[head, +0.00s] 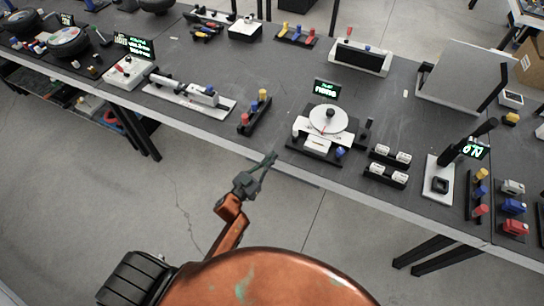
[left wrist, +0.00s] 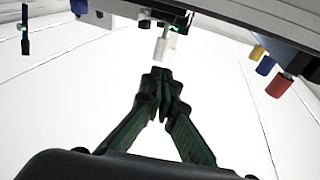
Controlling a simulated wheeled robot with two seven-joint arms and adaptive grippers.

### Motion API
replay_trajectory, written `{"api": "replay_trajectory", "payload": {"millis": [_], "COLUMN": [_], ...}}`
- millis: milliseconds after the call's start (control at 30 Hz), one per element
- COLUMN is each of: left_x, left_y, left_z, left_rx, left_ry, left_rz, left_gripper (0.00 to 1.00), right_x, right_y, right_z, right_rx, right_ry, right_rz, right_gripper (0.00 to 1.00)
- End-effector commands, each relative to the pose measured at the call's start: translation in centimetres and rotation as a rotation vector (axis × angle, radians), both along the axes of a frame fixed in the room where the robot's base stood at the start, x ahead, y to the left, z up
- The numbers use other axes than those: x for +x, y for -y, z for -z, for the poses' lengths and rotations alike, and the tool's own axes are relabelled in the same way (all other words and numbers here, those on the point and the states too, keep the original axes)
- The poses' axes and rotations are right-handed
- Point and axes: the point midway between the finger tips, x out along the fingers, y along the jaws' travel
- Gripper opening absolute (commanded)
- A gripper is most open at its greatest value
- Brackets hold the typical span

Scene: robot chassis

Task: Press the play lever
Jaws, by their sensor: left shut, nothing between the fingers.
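A device with a white round disc (head: 328,119) on a dark base stands near the table's front edge. Behind it is a small screen (head: 327,89) with green and white text, too small to read surely. A short white-tipped lever (head: 295,131) shows at the device's left side; a white cylinder on a thin rod (left wrist: 171,42) in the left wrist view looks like this lever. My left gripper (head: 272,157) is shut and empty, in front of the table edge, left of and nearer than the device. In the left wrist view its fingertips (left wrist: 161,74) lie just below the white cylinder, apparently apart from it. My right gripper is not in view.
A dark rack with blue and yellow pegs (head: 254,113) stands left of the device. Black blocks with white tops (head: 388,165) stand to its right. The table's front edge (head: 260,157) lies close to my left gripper. Floor space before the table is clear.

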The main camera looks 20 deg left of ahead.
Motion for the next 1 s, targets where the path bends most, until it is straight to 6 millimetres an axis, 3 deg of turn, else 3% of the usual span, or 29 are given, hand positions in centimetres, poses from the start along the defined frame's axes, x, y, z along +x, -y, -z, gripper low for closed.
{"api": "replay_trajectory", "payload": {"millis": [300, 500, 700, 1000], "left_x": [6.3, 9.0, 10.1, 10.2], "left_y": [2.0, 2.8, 3.1, 3.2], "left_z": [-1.1, -1.5, -1.7, -1.8], "left_rx": [0.0, -0.001, 0.001, 0.0], "left_ry": [0.002, 0.0, -0.001, -0.001], "left_rz": [0.0, 0.0, 0.0, 0.0], "left_gripper": [0.0, 0.0, 0.0, 0.0], "right_x": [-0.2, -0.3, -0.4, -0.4], "right_y": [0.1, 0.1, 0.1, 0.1], "right_z": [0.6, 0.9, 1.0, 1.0], "right_rx": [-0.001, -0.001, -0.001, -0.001], "right_ry": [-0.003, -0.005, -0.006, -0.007], "right_rz": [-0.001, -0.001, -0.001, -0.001], "right_gripper": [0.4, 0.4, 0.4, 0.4]}}
